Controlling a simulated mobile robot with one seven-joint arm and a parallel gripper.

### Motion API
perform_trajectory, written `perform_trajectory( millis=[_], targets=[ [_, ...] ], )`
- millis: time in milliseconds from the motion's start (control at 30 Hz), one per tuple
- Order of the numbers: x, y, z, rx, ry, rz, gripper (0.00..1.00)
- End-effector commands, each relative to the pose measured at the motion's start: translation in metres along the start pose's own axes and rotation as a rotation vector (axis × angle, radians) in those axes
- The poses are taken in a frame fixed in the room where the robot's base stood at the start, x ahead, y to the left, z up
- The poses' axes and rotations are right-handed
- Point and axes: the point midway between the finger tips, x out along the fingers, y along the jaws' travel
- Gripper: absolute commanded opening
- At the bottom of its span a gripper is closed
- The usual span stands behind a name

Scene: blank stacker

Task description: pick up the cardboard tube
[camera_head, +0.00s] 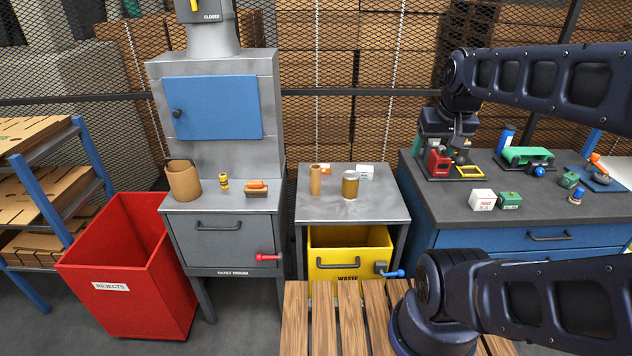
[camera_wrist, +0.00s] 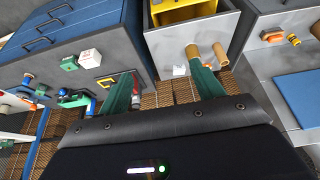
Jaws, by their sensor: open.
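The cardboard tube (camera_head: 315,179) is a slim, plain brown cylinder. It stands upright on the grey metal table above the yellow waste bin, left of a wider brown tin (camera_head: 350,186) with a pale rim. In the wrist view, the tube (camera_wrist: 220,53) shows near the top, close to the right finger, with the tin (camera_wrist: 193,53) to its left. My gripper (camera_wrist: 162,72) is open, its two green fingers spread with nothing held. In the head view, my arm's end is over the left part of the blue bench, right of the tube and apart from it.
The dust drum cabinet (camera_head: 222,253) is left, with a brown container (camera_head: 184,181) and small items on top. The blue bench (camera_head: 432,205) at right holds several objects. The table's front area is clear.

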Motion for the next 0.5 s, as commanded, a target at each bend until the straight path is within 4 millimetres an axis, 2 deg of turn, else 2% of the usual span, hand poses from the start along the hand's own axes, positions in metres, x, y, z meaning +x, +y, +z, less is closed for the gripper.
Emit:
perform_trajectory(
  millis=[167, 267, 500],
  targets=[
    [0.002, -0.003, -0.011, 0.018, -0.011, -0.006, 0.66],
    [0.006, -0.007, -0.028, 0.051, -0.03, -0.013, 0.66],
    [0.025, -0.026, -0.082, 0.161, -0.085, -0.029, 0.66]
  ],
)
